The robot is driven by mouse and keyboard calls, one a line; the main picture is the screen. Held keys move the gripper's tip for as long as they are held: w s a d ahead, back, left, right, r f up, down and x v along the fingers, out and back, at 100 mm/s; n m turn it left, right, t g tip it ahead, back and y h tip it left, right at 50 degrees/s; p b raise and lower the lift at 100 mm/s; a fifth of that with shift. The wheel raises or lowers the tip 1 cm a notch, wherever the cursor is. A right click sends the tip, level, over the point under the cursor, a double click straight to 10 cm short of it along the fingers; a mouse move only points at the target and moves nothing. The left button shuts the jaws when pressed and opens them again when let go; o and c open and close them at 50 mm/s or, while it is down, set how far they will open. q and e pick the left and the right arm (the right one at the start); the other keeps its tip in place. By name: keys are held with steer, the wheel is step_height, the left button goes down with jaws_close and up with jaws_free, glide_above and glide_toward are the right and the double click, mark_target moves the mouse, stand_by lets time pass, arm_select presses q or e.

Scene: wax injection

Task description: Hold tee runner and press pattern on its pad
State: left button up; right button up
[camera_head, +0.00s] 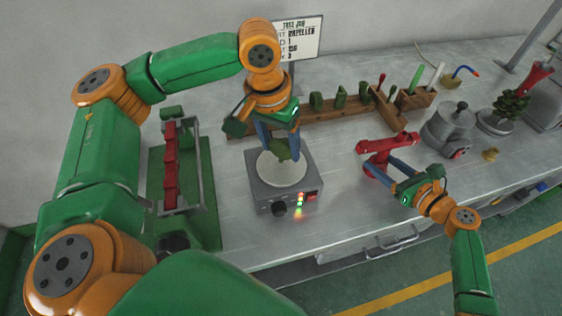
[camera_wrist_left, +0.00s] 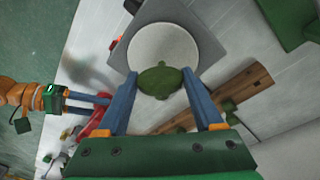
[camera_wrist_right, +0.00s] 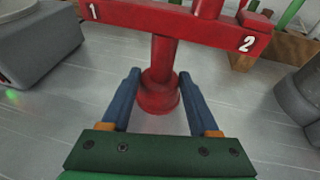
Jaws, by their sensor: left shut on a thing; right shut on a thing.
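The tee runner (camera_head: 388,144) is red and stands upright on the bench right of centre. Its crossbar carries the numbers 1 and 2 in the right wrist view (camera_wrist_right: 180,24), above a post with a round foot. My right gripper (camera_head: 386,166) is shut on its post, low under the crossbar. A green wax pattern (camera_head: 281,150) is in my left gripper (camera_head: 280,143), whose jaws are shut on it. The pattern hangs over the white round plate (camera_head: 272,176) of a grey heater box; it also shows in the left wrist view (camera_wrist_left: 160,80). I cannot tell whether it touches the plate.
The heater box (camera_head: 262,200) has lit lamps and a red switch. A wooden rack (camera_head: 322,118) with several green patterns and tools stands behind. A green-based press (camera_head: 211,190) is at left. A grey pot (camera_head: 448,128) and a green wax tree (camera_head: 512,103) stand at right.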

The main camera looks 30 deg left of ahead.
mark_target(282, 139)
arm_select(q)
steer(key=shift+f, duration=0.7)
arm_select(e)
steer(key=shift+s+f, duration=0.1)
steer(key=shift+f, duration=0.15)
stand_by(1.2)
arm_select(q)
step_height(282, 139, up, 6)
steer(key=shift+r, duration=0.1)
stand_by(0.4)
arm_select(e)
steer(key=o, duration=1)
arm_select(q)
steer(key=shift+w, duration=0.2)
arm_select(e)
steer(key=shift+o, duration=0.3)
steer(key=shift+w, duration=0.25)
steer(key=shift+s+d+r, duration=0.1)
